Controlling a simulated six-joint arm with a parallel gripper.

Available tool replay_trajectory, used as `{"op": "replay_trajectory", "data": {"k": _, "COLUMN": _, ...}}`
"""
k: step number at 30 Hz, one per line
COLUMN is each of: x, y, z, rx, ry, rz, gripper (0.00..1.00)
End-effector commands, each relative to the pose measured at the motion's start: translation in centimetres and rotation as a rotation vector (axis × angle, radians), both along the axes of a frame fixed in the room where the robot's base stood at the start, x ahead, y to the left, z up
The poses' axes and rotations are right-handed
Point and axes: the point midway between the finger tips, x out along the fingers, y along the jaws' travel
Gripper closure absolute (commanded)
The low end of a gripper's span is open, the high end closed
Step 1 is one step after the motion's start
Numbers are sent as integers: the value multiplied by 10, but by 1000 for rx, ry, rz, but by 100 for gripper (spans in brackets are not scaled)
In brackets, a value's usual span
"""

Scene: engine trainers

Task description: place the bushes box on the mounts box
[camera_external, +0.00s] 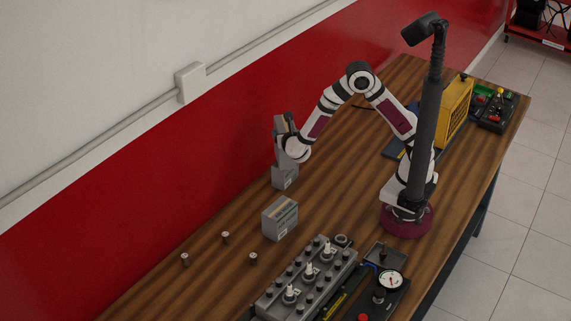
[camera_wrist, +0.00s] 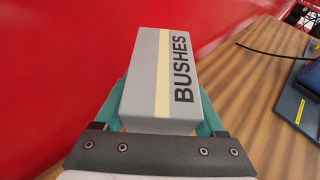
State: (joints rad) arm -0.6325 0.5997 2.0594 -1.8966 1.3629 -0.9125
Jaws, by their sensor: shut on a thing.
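The bushes box (camera_wrist: 150,75) is grey with a pale yellow stripe and the word BUSHES. It sits between the two teal fingers of my gripper (camera_wrist: 163,105) in the wrist view, and they are shut on it. In the external view the held box (camera_external: 285,178) is below my gripper (camera_external: 285,164), near the red wall. I cannot tell whether its bottom touches the table. A second grey box (camera_external: 280,219) with a pale stripe on top stands on the table in front of it, apart from it. It seems to be the mounts box; its label is not readable.
Several small cylindrical parts (camera_external: 225,237) stand on the wooden table (camera_external: 335,203) left of the second box. A grey engine block (camera_external: 305,281) and a gauge panel (camera_external: 390,280) are at the front. A yellow unit (camera_external: 455,110) stands at the back right.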

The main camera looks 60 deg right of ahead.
Motion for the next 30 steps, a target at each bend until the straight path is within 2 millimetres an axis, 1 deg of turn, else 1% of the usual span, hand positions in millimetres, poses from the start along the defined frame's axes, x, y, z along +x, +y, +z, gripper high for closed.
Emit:
{"op": "replay_trajectory", "data": {"k": 10, "x": 0, "y": 0, "z": -3, "rx": 1, "ry": -2, "rz": 0, "gripper": 100}}
{"op": "replay_trajectory", "data": {"k": 11, "x": 0, "y": 0, "z": -3, "rx": 1, "ry": -1, "rz": 1, "gripper": 22}}
{"op": "replay_trajectory", "data": {"k": 12, "x": 0, "y": 0, "z": -3, "rx": 2, "ry": -2, "rz": 0, "gripper": 15}}
{"op": "replay_trajectory", "data": {"k": 15, "x": 0, "y": 0, "z": -3, "rx": 2, "ry": -2, "rz": 0, "gripper": 0}}
{"op": "replay_trajectory", "data": {"k": 21, "x": 0, "y": 0, "z": -3, "rx": 2, "ry": -2, "rz": 0, "gripper": 0}}
{"op": "replay_trajectory", "data": {"k": 23, "x": 0, "y": 0, "z": 0, "rx": 2, "ry": -2, "rz": 0, "gripper": 0}}
{"op": "replay_trajectory", "data": {"k": 26, "x": -9, "y": 11, "z": 6, "rx": 2, "ry": -3, "rz": 5, "gripper": 0}}
{"op": "replay_trajectory", "data": {"k": 30, "x": -31, "y": 34, "z": 19, "rx": 4, "ry": -4, "rz": 5, "gripper": 0}}
